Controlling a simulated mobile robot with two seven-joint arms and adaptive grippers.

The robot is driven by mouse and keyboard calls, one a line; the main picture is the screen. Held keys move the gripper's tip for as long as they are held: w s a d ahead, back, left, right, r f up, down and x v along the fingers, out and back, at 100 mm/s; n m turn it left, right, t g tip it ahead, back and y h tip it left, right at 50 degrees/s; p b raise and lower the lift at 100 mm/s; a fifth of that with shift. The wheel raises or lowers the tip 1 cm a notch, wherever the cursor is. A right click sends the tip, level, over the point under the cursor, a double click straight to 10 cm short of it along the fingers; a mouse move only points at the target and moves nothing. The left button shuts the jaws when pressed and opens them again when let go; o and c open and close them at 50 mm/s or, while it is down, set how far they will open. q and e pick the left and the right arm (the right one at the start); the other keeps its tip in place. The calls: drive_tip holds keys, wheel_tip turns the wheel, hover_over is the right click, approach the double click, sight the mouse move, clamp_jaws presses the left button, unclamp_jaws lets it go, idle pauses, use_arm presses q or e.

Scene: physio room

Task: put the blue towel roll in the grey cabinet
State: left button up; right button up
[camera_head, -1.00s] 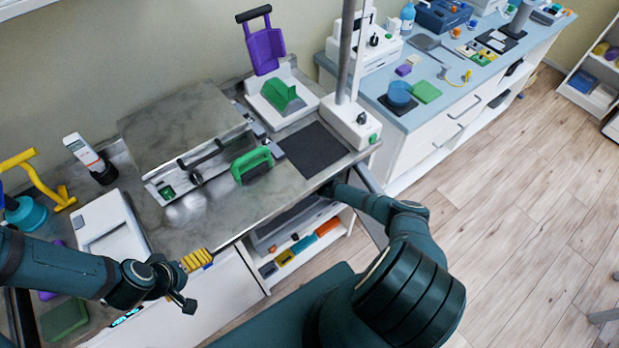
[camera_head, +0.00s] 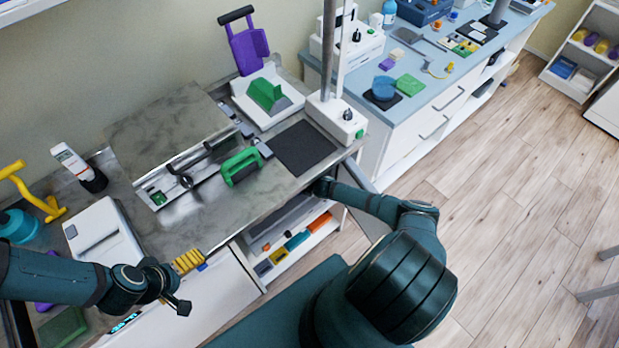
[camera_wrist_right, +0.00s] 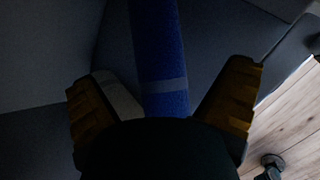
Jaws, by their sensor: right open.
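The blue towel roll (camera_wrist_right: 158,55) shows in the right wrist view as a long blue cylinder with a paler band, in a dim grey-walled space. My right gripper (camera_wrist_right: 165,98) is open, with one ribbed finger on each side of the roll's near end. Whether they touch it cannot be told. In the head view my right arm reaches under the counter's right end, beside a grey panel (camera_head: 361,174) that may belong to the grey cabinet; the right gripper and roll are hidden there. My left gripper (camera_head: 188,262) is at the counter's front edge, its finger gap unclear.
The grey counter (camera_head: 225,215) carries a green-handled tool (camera_head: 241,166), a white device (camera_head: 103,237) and a purple-backed stand (camera_head: 249,50). Below it is an open shelf with coloured items (camera_head: 297,240). A blue-topped bench (camera_head: 440,85) stands behind right. The wooden floor at right is mostly clear.

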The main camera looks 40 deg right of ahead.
drive_tip(key=p+v, duration=0.1)
drive_tip(key=v, duration=0.6)
idle(0.5)
